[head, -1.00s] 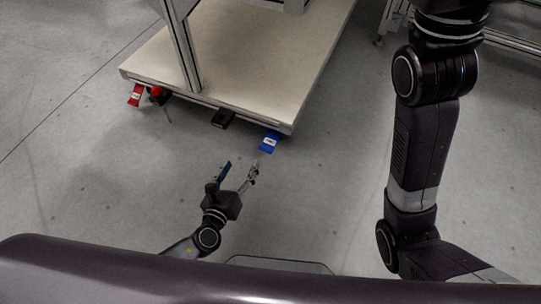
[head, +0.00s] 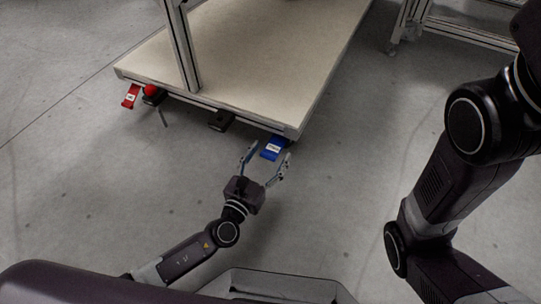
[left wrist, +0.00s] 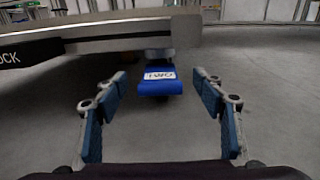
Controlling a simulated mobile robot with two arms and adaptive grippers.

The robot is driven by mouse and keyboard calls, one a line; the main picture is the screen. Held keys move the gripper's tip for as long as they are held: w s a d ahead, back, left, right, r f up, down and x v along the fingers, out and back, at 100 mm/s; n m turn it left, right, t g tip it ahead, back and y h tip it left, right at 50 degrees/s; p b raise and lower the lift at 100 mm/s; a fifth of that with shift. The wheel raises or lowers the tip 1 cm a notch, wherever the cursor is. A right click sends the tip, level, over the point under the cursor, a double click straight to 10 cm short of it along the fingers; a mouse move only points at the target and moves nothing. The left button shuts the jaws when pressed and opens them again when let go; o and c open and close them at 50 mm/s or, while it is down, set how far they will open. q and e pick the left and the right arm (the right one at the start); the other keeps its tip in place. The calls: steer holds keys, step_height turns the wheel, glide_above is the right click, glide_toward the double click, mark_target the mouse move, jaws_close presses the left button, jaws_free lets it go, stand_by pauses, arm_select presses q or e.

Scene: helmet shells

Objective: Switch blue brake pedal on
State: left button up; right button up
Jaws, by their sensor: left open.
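The blue brake pedal (head: 274,148) juts out low from the near right corner of the cart. In the left wrist view the blue pedal (left wrist: 162,83) shows a white label and sits ahead, roughly centred between my fingers. My left gripper (head: 268,160) is open and empty, its fingertips close in front of the pedal; in the left wrist view the open fingers (left wrist: 162,92) stand on either side of it. I cannot tell whether they touch it. My right arm shows at the right of the head view, but its gripper is not in view.
The cart's flat beige deck (head: 255,65) lies above and behind the pedals, with an upright metal post (head: 182,45). The grey floor in front is clear.

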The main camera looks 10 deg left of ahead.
arm_select(q)
steer(key=shift+w+d, duration=0.15)
steer(key=shift+w, duration=0.2)
